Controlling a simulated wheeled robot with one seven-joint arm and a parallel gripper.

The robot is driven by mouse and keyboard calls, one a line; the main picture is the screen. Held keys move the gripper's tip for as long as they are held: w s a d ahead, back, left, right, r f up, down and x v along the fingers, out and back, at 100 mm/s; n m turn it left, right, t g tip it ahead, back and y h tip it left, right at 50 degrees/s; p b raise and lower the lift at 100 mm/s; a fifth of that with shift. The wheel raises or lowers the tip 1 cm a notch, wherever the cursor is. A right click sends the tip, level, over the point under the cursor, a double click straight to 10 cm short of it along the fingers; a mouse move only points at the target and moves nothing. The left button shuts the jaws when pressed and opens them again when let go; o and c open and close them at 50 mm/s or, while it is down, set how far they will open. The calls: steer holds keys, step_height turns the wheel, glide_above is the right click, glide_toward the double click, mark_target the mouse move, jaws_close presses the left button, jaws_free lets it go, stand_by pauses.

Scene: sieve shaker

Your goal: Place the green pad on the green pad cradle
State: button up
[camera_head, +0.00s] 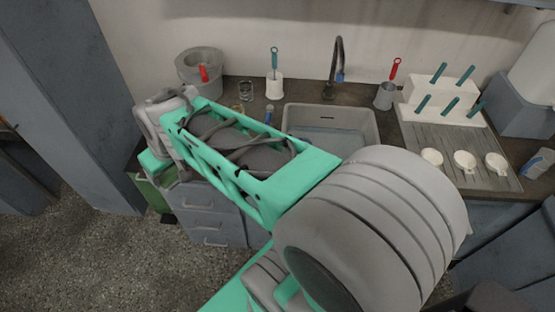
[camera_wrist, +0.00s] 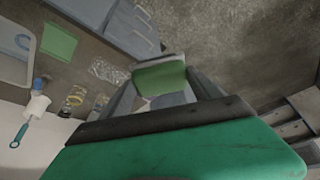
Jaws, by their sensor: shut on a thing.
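The green pad (camera_wrist: 160,78) shows in the wrist view as a small block with a green face and pale edge. My gripper (camera_wrist: 163,90) is shut on it, with a dark grey finger at each side. The pad is held near the counter's end; I cannot tell its exact height. A flat green square (camera_wrist: 58,42), apparently the green pad cradle, lies on the counter beside the sink in the wrist view, apart from the pad. In the head view my arm covers that part of the counter, and I cannot make out the pad or the cradle there.
The sink (camera_head: 330,122) is right of my arm. Clear glassware (camera_wrist: 108,70) is near the pad. A drying rack (camera_head: 445,98) and white cups (camera_head: 464,161) are right.

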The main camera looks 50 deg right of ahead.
steer(key=d+f+n+y, duration=0.1)
steer(key=d+f+n, duration=0.1)
steer(key=d+f, duration=0.4)
steer(key=d+f+n, duration=0.2)
steer(key=d+f, duration=0.4)
steer(key=d, duration=0.8)
steer(key=d+f+n+g+y, duration=0.1)
steer(key=d+f, duration=0.4)
steer(key=d, duration=0.6)
steer(key=shift+d+f+n+y, duration=0.1)
steer(key=shift+f+n+y, duration=0.25)
steer(key=shift+n, duration=0.55)
step_height(320, 180, down, 2)
steer(key=shift+f+p, duration=0.25)
steer(key=shift+p, duration=0.45)
steer(key=shift+f+b, duration=0.3)
steer(key=shift+f, duration=0.15)
steer(key=o, duration=1.2)
steer(key=shift+r, duration=0.1)
